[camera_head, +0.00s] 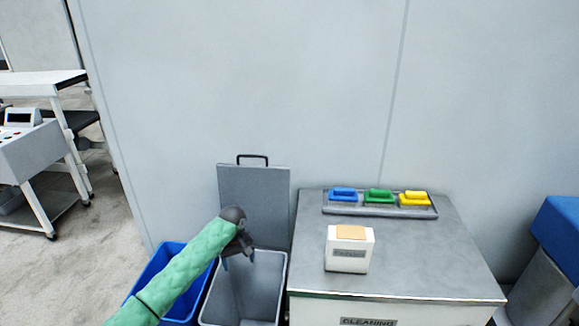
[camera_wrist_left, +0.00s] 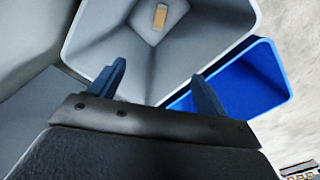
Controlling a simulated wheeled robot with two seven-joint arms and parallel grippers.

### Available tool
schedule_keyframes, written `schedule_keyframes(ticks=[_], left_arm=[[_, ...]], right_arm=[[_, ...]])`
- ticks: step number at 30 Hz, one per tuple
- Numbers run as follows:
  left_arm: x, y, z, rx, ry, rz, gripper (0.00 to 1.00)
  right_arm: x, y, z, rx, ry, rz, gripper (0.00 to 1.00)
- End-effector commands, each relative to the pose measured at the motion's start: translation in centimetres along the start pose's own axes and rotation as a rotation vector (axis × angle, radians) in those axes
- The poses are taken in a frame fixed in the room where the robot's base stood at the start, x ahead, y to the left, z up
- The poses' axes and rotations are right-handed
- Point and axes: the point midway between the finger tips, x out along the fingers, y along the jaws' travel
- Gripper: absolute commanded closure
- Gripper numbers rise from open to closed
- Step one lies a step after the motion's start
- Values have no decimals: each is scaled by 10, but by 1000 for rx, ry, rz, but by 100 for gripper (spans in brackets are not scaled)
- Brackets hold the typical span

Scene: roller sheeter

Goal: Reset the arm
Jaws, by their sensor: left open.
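My left arm, in a green sleeve, reaches in from the lower left in the head view. Its gripper (camera_head: 238,262) is above the grey bin (camera_head: 283,285), near the bin's left side. In the left wrist view the gripper (camera_wrist_left: 158,85) is open, its two blue fingers apart with nothing between them. The grey bin (camera_wrist_left: 237,45) lies beyond the fingers, with a small tan piece (camera_wrist_left: 160,16) at its bottom. My right gripper is not in view.
A blue bin (camera_head: 165,255) stands left of the grey bin, whose lid (camera_head: 255,205) stands up behind. At right, a metal-topped cabinet (camera_head: 430,265) carries a white box (camera_head: 349,262) and a tray (camera_head: 333,209) with blue, green and yellow brushes. A wall closes off the back.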

Motion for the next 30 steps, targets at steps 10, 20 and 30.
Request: schedule_keyframes(ticks=[10,20,30], left_arm=[[38,5,88,174,12,62,24],[57,-9,188,352,60,137,24],[53,-48,276,481,131,182,24]], right_arm=[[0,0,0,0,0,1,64],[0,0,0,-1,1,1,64],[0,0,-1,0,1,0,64]])
